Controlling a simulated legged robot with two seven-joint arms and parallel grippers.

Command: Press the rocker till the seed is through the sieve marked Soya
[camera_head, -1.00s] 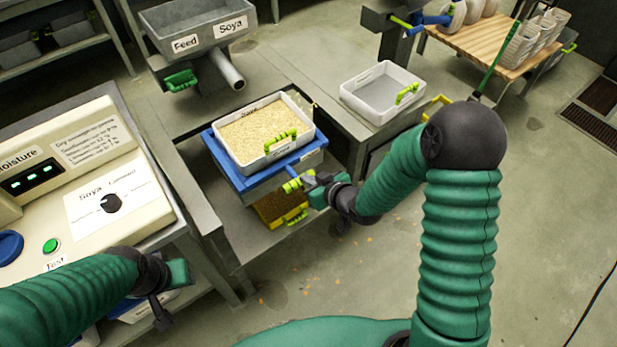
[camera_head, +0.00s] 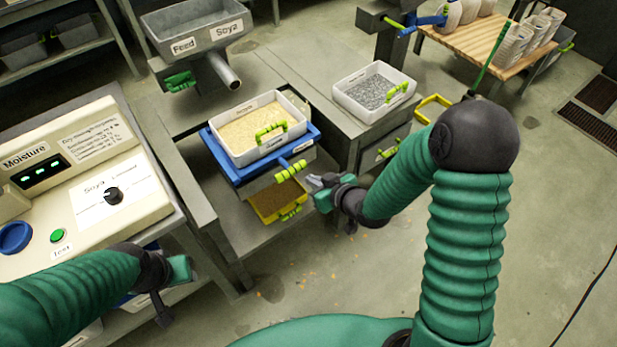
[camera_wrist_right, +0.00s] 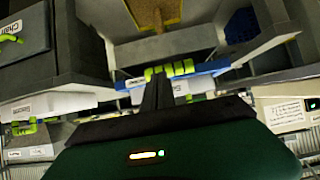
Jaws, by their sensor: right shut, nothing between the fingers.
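A white sieve tray (camera_head: 293,150) of pale yellow seed (camera_head: 252,130) sits in the blue rocker (camera_head: 222,165); its small labels are too blurred to read. A green-ribbed grip (camera_head: 291,170) sticks out at the rocker's front right, and it also shows in the wrist view (camera_wrist_right: 170,70). A yellow tray (camera_head: 268,218) with brown matter is below. My right gripper (camera_head: 313,182) is shut and empty, just right of the grip and apparently apart from it. My left gripper (camera_head: 178,283) hangs by the moisture bench at lower left; its jaw opening is unclear.
A hopper (camera_head: 195,45) marked Feed and Soya with a spout stands behind. A white tray (camera_head: 348,92) of grey bits stands on the right cabinet. The moisture meter (camera_head: 60,165) is at left. Orange crumbs lie on the otherwise open floor in front.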

